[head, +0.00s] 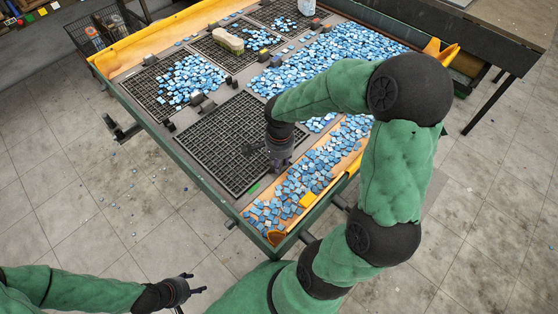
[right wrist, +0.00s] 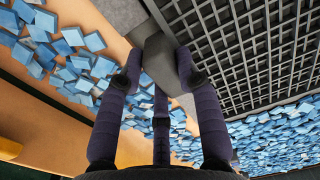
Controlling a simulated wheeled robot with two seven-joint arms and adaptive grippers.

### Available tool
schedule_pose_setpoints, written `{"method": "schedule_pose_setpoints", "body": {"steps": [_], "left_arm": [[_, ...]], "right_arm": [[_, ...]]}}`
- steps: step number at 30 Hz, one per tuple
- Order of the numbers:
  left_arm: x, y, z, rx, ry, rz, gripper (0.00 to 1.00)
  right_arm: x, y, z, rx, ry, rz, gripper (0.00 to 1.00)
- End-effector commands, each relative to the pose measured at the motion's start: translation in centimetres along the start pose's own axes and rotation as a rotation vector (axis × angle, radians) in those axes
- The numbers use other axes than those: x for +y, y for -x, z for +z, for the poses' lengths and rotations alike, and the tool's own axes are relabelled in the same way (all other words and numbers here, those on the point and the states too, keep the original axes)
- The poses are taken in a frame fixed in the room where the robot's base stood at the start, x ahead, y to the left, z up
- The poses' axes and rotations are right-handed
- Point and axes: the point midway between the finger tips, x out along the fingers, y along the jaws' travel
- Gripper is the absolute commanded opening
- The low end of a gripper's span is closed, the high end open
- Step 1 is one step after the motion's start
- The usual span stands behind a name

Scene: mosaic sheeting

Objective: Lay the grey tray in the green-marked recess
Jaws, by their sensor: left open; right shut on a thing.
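The grey tray (head: 228,146) is an empty dark grid in the near left part of the table, with a green mark (head: 253,188) by its near corner. It looks nearly level with the surface; I cannot tell whether it is fully seated in the recess. My right gripper (head: 279,160) is at its right edge. In the right wrist view it is shut on a grey block-shaped grip (right wrist: 163,58) beside the grid (right wrist: 250,50). The recess floor and other edges are hidden. My left gripper (head: 193,285) is open and empty, over the floor at the lower left.
Blue tiles (head: 350,58) cover the table's right side, and more lie in the near trough (head: 290,192). Another grid with blue tiles (head: 190,80) lies behind the tray.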

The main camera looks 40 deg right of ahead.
Motion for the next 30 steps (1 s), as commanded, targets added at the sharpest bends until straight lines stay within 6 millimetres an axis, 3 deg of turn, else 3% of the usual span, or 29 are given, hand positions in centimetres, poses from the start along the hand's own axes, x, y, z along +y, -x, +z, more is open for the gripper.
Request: {"method": "schedule_pose_setpoints", "body": {"steps": [10, 11, 13, 14, 24, 30], "left_arm": [[-0.2, -0.6, 0.0, 0.000, 0.000, 0.000, 0.58], [-0.2, -0.5, 0.0, 0.000, 0.000, 0.000, 0.58], [-0.2, -0.5, 0.0, 0.000, 0.000, 0.000, 0.58], [-0.2, -0.5, 0.0, 0.000, 0.000, 0.000, 0.58], [-0.2, -0.5, 0.0, 0.000, 0.000, 0.000, 0.58], [-0.2, -0.5, 0.0, 0.000, 0.000, 0.000, 0.58]], "right_arm": [[-0.1, -0.6, -0.1, 0.001, -0.001, -0.003, 0.00], [-0.1, -0.6, -0.1, 0.001, -0.001, -0.003, 0.40], [-0.1, -0.5, -0.1, 0.001, -0.001, -0.003, 0.60], [-0.1, -0.5, -0.1, 0.001, -0.001, -0.003, 0.62], [0.0, -0.5, 0.0, 0.000, 0.000, 0.001, 0.62], [-0.1, 1.7, -0.1, 0.002, -0.001, -0.004, 0.62]]}}
